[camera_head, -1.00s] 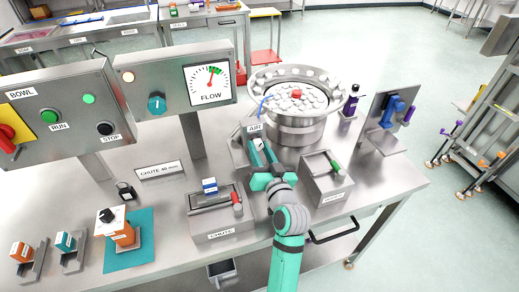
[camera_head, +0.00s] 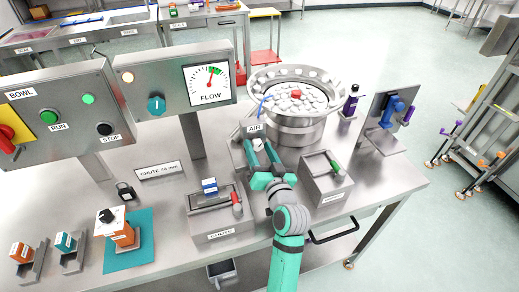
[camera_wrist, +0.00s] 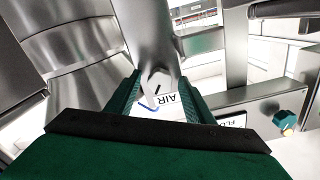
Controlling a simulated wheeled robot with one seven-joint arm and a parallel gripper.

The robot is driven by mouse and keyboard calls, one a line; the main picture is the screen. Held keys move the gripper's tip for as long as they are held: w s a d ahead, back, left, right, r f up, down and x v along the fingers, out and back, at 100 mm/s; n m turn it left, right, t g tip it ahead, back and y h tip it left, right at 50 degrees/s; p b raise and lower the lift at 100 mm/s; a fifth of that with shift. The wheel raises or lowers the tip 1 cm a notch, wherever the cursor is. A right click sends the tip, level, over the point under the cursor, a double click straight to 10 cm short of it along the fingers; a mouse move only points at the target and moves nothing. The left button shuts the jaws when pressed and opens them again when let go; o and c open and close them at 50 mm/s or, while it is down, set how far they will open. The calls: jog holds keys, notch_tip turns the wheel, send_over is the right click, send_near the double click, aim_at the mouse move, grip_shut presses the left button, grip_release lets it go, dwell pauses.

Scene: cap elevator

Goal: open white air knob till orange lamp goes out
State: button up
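The air knob (camera_wrist: 160,82), pale with a dark line on its face, shows in the wrist view between the fingertips, above the AIR label. In the head view I cannot make it out behind the fingers, below the AIR label (camera_head: 255,128). My gripper (camera_head: 262,146) reaches to that small metal housing in front of the bowl. In the wrist view my gripper (camera_wrist: 160,80) has its two green fingers apart, one on each side of the knob; contact is not clear. The lamp (camera_head: 127,77) on the flow panel glows pale orange.
The flow gauge (camera_head: 210,84) has its needle near the green band. A teal knob (camera_head: 156,104) sits left of it. The bowl (camera_head: 297,125) of white caps stands behind my gripper. The chute box (camera_head: 220,222) and a box with a green handle (camera_head: 326,180) flank my arm.

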jog(key=shift+s, duration=0.1)
jog(key=v, duration=1)
jog(key=shift+s, duration=0.3)
jog(key=shift+d, duration=0.15)
